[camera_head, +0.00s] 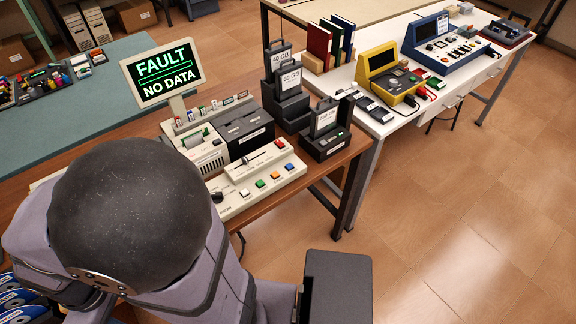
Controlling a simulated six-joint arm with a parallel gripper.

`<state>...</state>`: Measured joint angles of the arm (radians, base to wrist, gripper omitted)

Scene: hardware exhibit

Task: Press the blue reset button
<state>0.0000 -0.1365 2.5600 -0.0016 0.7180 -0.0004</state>
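A beige control panel (232,210) lies near the front edge of the brown wooden bench. Along its front is a row of square buttons. The blue button (289,167) is at the right end, followed leftward by an orange one (275,175), a green one (260,184) and a white one (244,194). No label on the blue button is readable. A slider (248,161) and a red button (279,144) sit farther back on the panel. My arm fills the lower left and covers part of the bench.
A screen (163,72) behind the panel reads "FAULT NO DATA". A dark drive dock (325,143) stands close right of the panel, with black stepped stands (286,100) behind. A white table (365,135) holds yellow and blue consoles. Floor at right is clear.

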